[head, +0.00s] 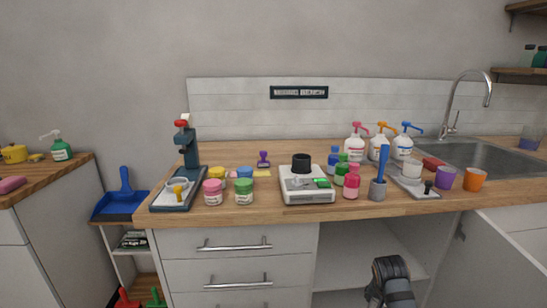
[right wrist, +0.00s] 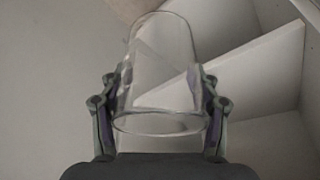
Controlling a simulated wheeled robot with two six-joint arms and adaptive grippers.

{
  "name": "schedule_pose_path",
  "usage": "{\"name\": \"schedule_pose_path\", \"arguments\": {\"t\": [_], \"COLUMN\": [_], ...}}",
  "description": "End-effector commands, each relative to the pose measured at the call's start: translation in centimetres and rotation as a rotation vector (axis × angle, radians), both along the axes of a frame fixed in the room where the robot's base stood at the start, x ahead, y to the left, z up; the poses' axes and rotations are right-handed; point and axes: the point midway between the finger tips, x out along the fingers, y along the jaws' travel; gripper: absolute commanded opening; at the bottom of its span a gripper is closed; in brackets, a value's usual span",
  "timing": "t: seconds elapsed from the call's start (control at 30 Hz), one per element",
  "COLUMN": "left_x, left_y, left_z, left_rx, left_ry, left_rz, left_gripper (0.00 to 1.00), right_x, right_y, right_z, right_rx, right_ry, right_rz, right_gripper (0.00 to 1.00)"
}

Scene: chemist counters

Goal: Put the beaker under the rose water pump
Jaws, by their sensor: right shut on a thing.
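In the right wrist view my right gripper (right wrist: 160,92) is shut on a clear, empty-looking glass beaker (right wrist: 163,60), with one finger on each side of it. In the head view part of my right arm shows low in front of the open cabinet; the beaker cannot be made out there. Three white pump bottles stand at the back right of the counter: one with a pink pump (head: 355,147), one with an orange pump (head: 380,145), and one with a blue pump (head: 403,147). Their labels are too small to read. My left gripper is not in view.
A grey tray (head: 424,193) holding a white cup (head: 411,169) lies before the pumps. The sink (head: 485,155) is at right.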

Motion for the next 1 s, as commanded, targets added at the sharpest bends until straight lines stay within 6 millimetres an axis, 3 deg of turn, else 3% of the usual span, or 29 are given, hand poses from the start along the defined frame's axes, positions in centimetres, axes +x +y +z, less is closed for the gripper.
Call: {"name": "schedule_pose_path", "arguments": {"t": [0.03,0.27,0.47,0.57,0.7,0.8,1.0], "left_x": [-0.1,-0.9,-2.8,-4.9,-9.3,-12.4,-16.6], "left_y": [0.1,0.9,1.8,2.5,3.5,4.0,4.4], "left_z": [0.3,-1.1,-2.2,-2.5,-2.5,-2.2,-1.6], "left_rx": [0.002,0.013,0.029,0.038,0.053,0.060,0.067], "left_ry": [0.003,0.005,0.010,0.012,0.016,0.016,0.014], "left_rz": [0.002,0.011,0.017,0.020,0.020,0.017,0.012], "left_gripper": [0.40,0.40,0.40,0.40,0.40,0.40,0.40], "right_x": [0.0,-0.1,-0.1,-0.1,-0.1,-0.1,-0.2], "right_y": [0.0,0.0,0.0,0.0,0.0,0.0,0.0], "right_z": [1.2,4.9,9.7,13.5,18.7,21.4,24.2], "right_rx": [0.001,0.000,0.001,0.001,0.000,0.001,0.001], "right_ry": [0.001,0.001,0.001,0.001,0.001,0.002,0.002], "right_rz": [0.000,0.000,0.000,0.000,0.000,0.000,0.000], "right_gripper": [0.29,0.29,0.29,0.29,0.29,0.29,0.29]}}
